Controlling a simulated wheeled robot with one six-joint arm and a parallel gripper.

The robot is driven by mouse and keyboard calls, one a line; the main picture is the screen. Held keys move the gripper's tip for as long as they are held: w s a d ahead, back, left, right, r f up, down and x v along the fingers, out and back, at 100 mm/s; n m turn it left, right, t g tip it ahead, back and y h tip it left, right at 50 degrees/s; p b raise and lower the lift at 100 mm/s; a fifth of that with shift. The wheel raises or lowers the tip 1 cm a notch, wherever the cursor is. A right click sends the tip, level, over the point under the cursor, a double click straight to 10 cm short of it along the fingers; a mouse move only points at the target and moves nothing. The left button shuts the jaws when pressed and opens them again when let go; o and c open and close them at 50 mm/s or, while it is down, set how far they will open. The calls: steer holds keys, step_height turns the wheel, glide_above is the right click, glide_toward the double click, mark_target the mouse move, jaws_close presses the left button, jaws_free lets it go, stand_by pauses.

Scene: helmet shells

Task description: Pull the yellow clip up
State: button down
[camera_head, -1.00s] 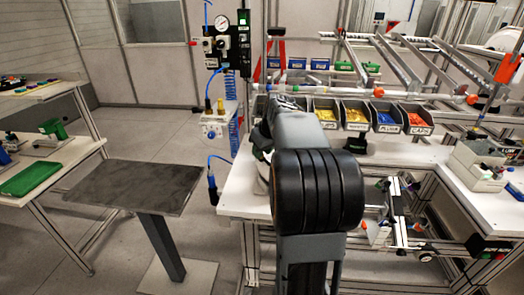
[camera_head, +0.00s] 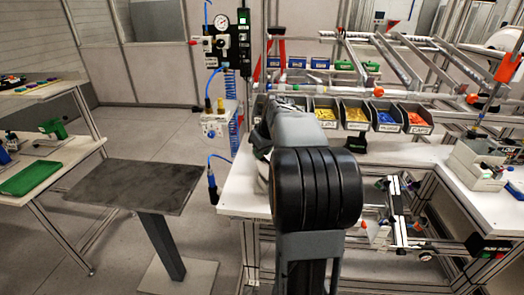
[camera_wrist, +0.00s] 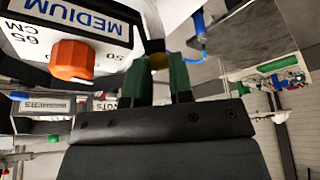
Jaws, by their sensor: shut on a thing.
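In the wrist view, the green fingers of my gripper (camera_wrist: 158,68) are close together around a small yellow piece, the yellow clip (camera_wrist: 158,61). Only a little of the clip shows between the fingertips. A thin blue line (camera_wrist: 182,55) runs close beside it, and I cannot tell whether they are joined. In the head view, my own arm hides the gripper and the held clip.
A white box marked MEDIUM (camera_wrist: 75,20) with an orange knob (camera_wrist: 72,61) is close to the fingers on the left. Several parts bins (camera_head: 355,114) line the workbench (camera_head: 237,195).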

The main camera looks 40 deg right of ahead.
steer(key=shift+r, duration=0.7)
steer(key=c, duration=1.3)
jaws_free()
steer(key=v, duration=1.3)
steer(key=shift+s+r, duration=0.1)
steer(key=shift+r, duration=0.25)
